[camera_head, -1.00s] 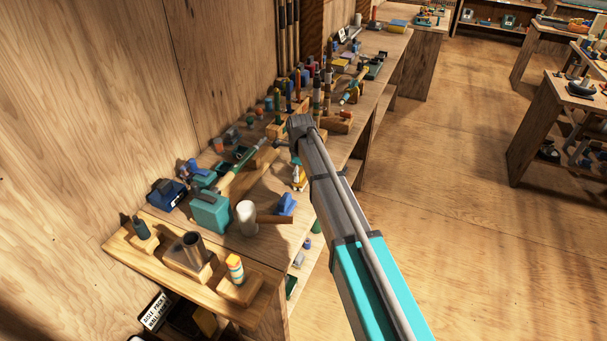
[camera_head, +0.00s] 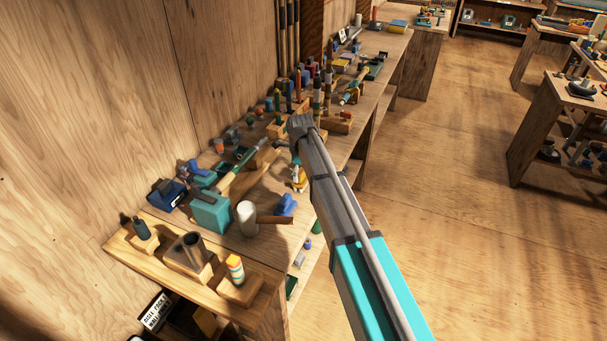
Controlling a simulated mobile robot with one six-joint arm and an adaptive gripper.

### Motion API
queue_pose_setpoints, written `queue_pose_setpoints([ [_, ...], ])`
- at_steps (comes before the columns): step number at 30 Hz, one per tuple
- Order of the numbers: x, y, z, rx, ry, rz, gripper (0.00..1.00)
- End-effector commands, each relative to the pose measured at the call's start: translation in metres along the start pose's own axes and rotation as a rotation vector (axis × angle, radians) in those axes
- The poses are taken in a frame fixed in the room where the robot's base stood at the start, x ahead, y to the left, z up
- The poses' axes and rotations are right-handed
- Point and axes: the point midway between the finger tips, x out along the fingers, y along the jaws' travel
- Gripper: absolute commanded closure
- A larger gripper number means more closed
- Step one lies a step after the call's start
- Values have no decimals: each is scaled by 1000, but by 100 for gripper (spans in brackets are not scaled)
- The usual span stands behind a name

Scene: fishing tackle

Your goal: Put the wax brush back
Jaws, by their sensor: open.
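My arm reaches up from the bottom right over the bench (camera_head: 235,232), and its far joint hides part of the bench. My gripper is not in view; whatever lies beyond that joint is hidden. I cannot tell for sure which item is the wax brush. On the near wooden board (camera_head: 128,252) stand a wooden block with an upright dark grey tube (camera_head: 193,244), a block with a striped orange, cream and blue piece (camera_head: 235,268), and a block with a dark bottle-like piece (camera_head: 141,229). The tube looks empty from here.
Behind the board are a teal box (camera_head: 210,213), a white cylinder (camera_head: 246,217) with a brown handle beside it, a blue piece (camera_head: 287,204) and a dark blue box (camera_head: 167,194). Many small upright items crowd the far bench. The floor (camera_head: 450,190) at right is clear.

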Motion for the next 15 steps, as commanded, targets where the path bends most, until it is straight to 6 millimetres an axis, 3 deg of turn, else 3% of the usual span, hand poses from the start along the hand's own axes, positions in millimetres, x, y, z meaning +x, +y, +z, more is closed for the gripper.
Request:
queue_pose_setpoints([
  [15,-41,0,0,0,0,0,0],
])
